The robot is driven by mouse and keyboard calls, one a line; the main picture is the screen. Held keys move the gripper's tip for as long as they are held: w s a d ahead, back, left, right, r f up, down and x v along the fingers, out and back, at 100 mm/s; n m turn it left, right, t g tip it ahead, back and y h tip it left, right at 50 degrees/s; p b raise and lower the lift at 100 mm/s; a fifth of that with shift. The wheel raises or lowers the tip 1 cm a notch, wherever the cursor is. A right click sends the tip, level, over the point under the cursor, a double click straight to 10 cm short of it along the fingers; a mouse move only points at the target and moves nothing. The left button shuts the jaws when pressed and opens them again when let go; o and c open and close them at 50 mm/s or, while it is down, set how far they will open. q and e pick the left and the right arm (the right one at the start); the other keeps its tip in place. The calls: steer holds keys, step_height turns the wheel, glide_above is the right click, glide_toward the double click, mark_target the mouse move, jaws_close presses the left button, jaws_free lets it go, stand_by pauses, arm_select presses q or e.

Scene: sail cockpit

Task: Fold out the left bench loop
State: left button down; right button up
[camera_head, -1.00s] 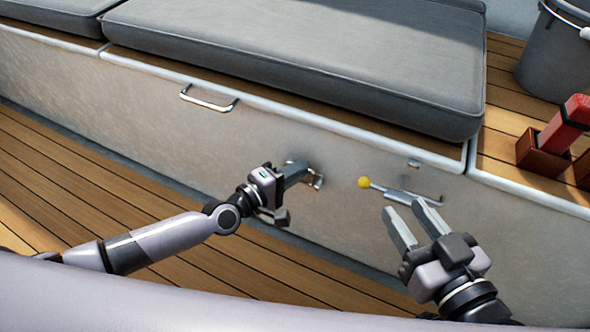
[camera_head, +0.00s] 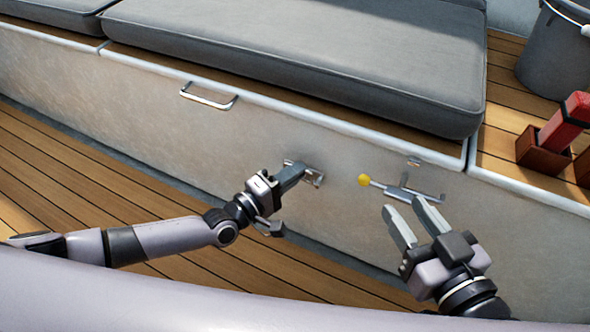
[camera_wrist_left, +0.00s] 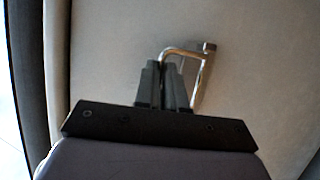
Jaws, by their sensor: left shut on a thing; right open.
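The bench loop (camera_head: 318,180) is a small bright metal bail on the bench's front panel, partly hidden behind my left fingers. My left gripper (camera_head: 295,170) is shut on it. In the left wrist view, the loop (camera_wrist_left: 186,51) rises from between the closed fingers (camera_wrist_left: 165,82), bends across to a small mount on the panel and runs back down at the right. How far it stands out from the panel is hard to judge. My right gripper (camera_head: 408,218) is open and empty, in front of the panel below the yellow-knobbed lever.
A lever with a yellow knob (camera_head: 364,181) and a metal latch are on the panel right of the loop. A metal handle (camera_head: 208,97) is at the upper left. Grey cushions (camera_head: 300,55) lie on top. A bucket (camera_head: 555,55) and red-handled object (camera_head: 566,122) stand right.

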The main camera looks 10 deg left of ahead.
arm_select(q)
steer(key=shift+s+a+f+m+t+h, duration=0.25)
steer(key=shift+s+f+m+t+h, duration=0.2)
steer(key=shift+t+h, duration=0.3)
steer(key=shift+s+a+f+m+t+h, duration=0.25)
steer(key=shift+s+f+m+t+h, duration=0.1)
steer(key=shift+m+t+h, duration=0.3)
steer(key=shift+a+f, duration=0.1)
steer(key=shift+a, duration=0.05)
